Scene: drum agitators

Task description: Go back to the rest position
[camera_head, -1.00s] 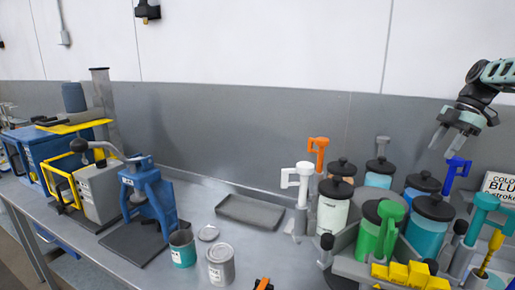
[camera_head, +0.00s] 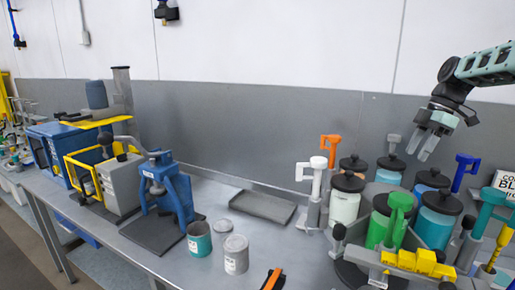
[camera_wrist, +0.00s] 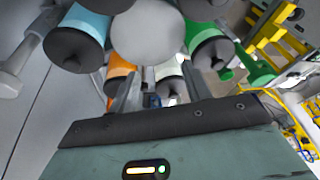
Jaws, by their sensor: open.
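My gripper (camera_head: 420,150) is at the upper right of the head view, at the end of my raised arm. Its two fingers point down and are apart, with nothing between them. It hangs in front of the grey wall, above and behind the cluster of colour canisters as seen in the picture. In the wrist view my gripper's fingers (camera_wrist: 158,82) frame the canisters, which appear upside down. The canisters include a white one (camera_head: 344,205), a green one (camera_head: 378,228) and a teal one (camera_head: 429,232), all with black lids.
A blue press (camera_head: 170,195), a teal can (camera_head: 199,240), a grey can (camera_head: 236,257) and a shallow grey tray (camera_head: 262,207) stand on the metal bench. Coloured pump handles, such as the orange one (camera_head: 330,145), rise around the canisters. A sign (camera_head: 503,184) stands at right.

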